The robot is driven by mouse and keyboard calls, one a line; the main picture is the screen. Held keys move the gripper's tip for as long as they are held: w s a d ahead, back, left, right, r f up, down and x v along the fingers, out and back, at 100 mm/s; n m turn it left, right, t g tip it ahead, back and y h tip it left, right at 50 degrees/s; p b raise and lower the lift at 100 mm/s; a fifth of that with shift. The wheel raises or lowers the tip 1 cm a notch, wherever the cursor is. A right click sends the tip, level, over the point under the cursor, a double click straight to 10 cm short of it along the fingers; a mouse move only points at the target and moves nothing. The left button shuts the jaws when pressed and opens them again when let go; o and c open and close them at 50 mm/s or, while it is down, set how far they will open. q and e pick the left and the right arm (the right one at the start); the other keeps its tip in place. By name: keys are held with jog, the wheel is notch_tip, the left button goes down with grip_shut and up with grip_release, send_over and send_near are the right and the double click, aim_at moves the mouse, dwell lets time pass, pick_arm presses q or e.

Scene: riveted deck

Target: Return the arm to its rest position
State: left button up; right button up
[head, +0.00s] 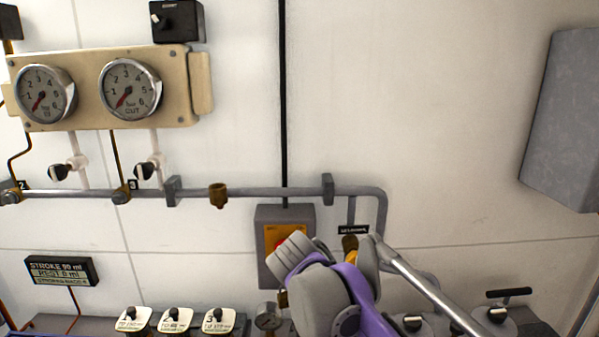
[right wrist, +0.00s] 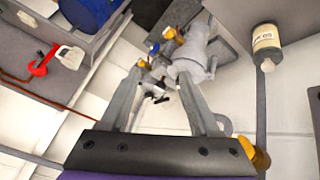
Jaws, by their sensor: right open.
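My right arm (head: 335,295), grey and purple, rises from the bottom edge of the head view, right of centre. Its gripper cannot be made out there. In the right wrist view my right gripper (right wrist: 160,78) has its two grey fingers spread apart with nothing held between them. A grey metal fitting (right wrist: 195,55) with yellow parts shows beyond the fingertips; I cannot tell how far off. My left gripper is not in view.
A grey box with a yellow plate (head: 270,232) and red button is partly hidden by my arm. A long pale bar (head: 430,288) slopes beside it. A grey pipe (head: 260,191) crosses the wall below two gauges. A grey cabinet (head: 565,120) stands right.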

jog(key=s+d+f+n+t+y, duration=0.2)
jog(key=s+f+n, duration=0.3)
jog(key=s+f, duration=0.3)
jog(key=s+d+f+n+t+y, duration=0.3)
jog(key=s+f+n+y, duration=0.2)
jog(key=f, duration=0.7)
jog(key=s+n, duration=0.1)
jog(key=s, duration=0.1)
jog(key=shift+s, duration=0.35)
